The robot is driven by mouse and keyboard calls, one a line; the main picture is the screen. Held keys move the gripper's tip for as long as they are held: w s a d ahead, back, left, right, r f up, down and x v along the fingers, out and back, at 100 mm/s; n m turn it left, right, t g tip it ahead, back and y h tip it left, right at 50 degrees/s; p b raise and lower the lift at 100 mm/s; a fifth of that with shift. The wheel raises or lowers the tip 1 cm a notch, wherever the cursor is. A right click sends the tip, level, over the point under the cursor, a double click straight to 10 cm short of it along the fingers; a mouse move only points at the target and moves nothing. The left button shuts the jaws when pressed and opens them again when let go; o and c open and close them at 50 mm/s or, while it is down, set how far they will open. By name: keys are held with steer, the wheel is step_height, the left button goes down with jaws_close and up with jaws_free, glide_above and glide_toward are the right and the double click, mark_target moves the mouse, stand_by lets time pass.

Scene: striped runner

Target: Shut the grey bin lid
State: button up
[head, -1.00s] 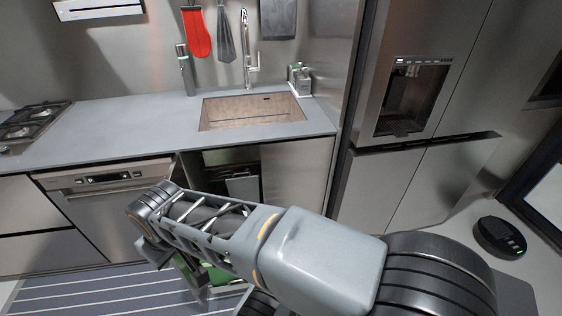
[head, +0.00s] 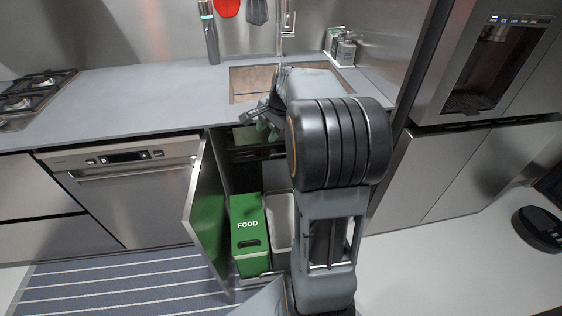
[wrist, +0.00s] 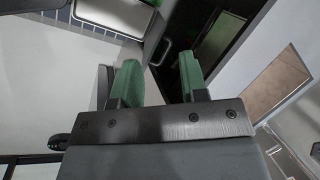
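The grey bin (head: 281,222) stands in the open cabinet under the sink, right of the green FOOD bin (head: 249,228). Its pale, rimmed top shows, but my arm covers its right side. I cannot make out its lid clearly in the head view. In the wrist view a pale grey rimmed shape (wrist: 115,14) at the top may be this bin. My gripper (head: 268,127) is above the bins, near the counter's front edge by the sink. In the wrist view its two green fingers (wrist: 160,78) are apart with nothing between them.
The cabinet door (head: 208,215) stands open left of the bins. The counter (head: 150,105) and sink (head: 250,82) are above them. A dishwasher (head: 130,195) is left, a fridge (head: 440,185) right. A striped runner (head: 110,285) lies in front. A round black robot vacuum (head: 540,228) is at far right.

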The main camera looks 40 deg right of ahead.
mark_target(282, 154)
steer(key=w+d+f+m+t+b, duration=0.1)
steer(key=d+f+m+b, duration=0.1)
steer(key=d+f+m, duration=0.35)
steer(key=w+d+f+m+b, duration=0.2)
steer(key=d+f, duration=0.1)
steer(key=d, duration=0.5)
steer(key=shift+y, duration=0.3)
steer(key=b+x, duration=0.1)
steer(key=x, duration=1.1)
steer(key=shift+w+d+b, duration=0.1)
steer(key=shift+d+b, duration=0.05)
steer(key=shift+b, duration=0.15)
steer(key=shift+w+f, duration=0.3)
steer(key=shift+f, duration=0.25)
steer(key=shift+c, duration=0.3)
jaws_close()
